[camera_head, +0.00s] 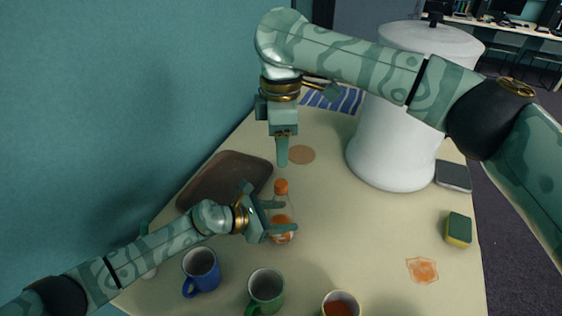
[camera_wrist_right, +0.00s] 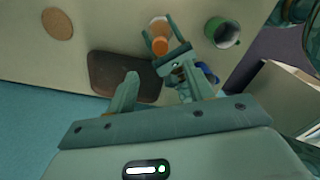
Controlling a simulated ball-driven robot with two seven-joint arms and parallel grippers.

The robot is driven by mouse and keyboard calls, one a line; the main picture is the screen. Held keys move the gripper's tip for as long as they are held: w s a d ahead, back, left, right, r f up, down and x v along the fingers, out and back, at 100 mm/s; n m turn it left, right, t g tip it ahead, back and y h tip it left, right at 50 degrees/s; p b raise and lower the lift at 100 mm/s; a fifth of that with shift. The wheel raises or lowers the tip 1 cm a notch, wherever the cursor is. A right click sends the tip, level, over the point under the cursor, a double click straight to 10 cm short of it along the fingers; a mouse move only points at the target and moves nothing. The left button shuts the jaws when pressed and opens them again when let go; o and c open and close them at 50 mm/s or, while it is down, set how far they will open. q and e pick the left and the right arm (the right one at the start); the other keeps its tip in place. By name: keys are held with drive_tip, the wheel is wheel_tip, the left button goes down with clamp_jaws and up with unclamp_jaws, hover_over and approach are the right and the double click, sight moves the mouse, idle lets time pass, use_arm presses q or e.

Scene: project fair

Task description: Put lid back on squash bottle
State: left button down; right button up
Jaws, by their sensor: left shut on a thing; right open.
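The clear squash bottle (camera_head: 283,216) stands upright on the table with orange liquid low inside it. The orange lid (camera_head: 281,187) sits at the top of its neck; I cannot tell how tightly. In the right wrist view the lid (camera_wrist_right: 160,45) shows near the top middle. My left gripper (camera_head: 279,218) is shut around the bottle's body from the left. My right gripper (camera_head: 282,162) points down above the lid, apart from it. Its two fingers are spread and empty in the wrist view (camera_wrist_right: 161,88).
A brown tray (camera_head: 211,176) lies behind the left arm. Blue (camera_head: 201,269), green (camera_head: 266,289) and yellow-rimmed (camera_head: 341,303) mugs stand in front. A large white container (camera_head: 388,150), a sponge (camera_head: 458,229), an orange spill (camera_head: 422,270) and a cork coaster (camera_head: 301,155) are around the bottle.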

wheel_tip(320, 180, up, 2)
drive_tip(key=shift+r, duration=0.2)
use_arm(q)
drive_tip(key=shift+c, duration=1.9)
unclamp_jaws()
drive_tip(key=v, duration=1.6)
drive_tip(key=shift+r, duration=0.15)
use_arm(e)
drive_tip(key=shift+r, duration=0.1)
use_arm(q)
drive_tip(key=shift+a, duration=0.1)
